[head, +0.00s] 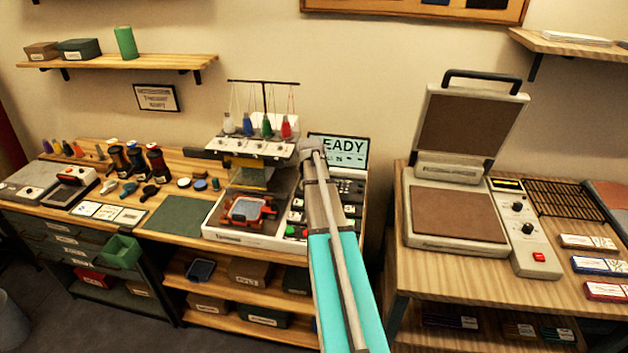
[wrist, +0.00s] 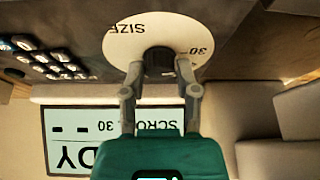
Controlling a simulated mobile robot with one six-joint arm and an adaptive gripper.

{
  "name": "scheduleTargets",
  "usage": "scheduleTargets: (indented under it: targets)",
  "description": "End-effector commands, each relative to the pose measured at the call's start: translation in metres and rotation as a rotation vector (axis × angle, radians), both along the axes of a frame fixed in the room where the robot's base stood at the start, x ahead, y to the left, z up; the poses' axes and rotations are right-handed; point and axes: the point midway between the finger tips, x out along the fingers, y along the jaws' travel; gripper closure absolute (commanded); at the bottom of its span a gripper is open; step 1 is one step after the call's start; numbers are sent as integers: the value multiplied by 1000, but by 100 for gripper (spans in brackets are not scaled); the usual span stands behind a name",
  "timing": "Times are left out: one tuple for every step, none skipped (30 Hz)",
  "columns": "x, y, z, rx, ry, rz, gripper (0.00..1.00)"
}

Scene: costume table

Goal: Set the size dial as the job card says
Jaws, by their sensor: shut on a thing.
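The size dial is a white disc (wrist: 185,28) with "SIZE" and "30" printed upside down in the wrist view. A dark round knob (wrist: 158,58) sits at its middle. My gripper (wrist: 160,72) has its two grey fingers on either side of the knob and is shut on it. Where the knob points cannot be told. In the head view my arm hides the dial. The embroidery machine's screen (head: 348,147) shows "EADY" beside my arm. In the wrist view the same screen (wrist: 85,148) shows "SCRO" and "30", upside down.
Machine keys (wrist: 45,58) lie beside the dial. The embroidery machine (head: 245,237) holds a hooped piece. Small cards (head: 108,212) lie at the table's left; their print is too small to read. A heat press (head: 457,215) stands open on the right table.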

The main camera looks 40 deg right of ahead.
Motion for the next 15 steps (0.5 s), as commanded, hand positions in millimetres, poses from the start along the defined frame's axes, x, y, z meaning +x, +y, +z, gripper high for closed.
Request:
scheduleTargets:
  targets:
    - [-1, 1, -1, 4, 3, 0, 100]
    - [-1, 1, -1, 4, 3, 0, 100]
    - [-1, 2, -1, 4, 3, 0, 100]
    - [-1, 2, -1, 5, 2, 1, 100]
    - [-1, 2, -1, 5, 3, 2, 100]
    - [-1, 2, -1, 5, 3, 2, 100]
    - [-1, 2, -1, 5, 3, 2, 54]
    - [-1, 2, -1, 5, 3, 2, 48]
    - [-1, 2, -1, 5, 3, 2, 41]
    - [-1, 1, -1, 5, 3, 2, 35]
    - [-1, 1, -1, 4, 2, 2, 30]
    - [0, 1, -1, 4, 2, 2, 24]
    - [0, 1, 0, 4, 2, 2, 24]
    - [0, 1, 0, 3, 1, 2, 24]
    - [0, 1, 0, 2, 2, 1, 24]
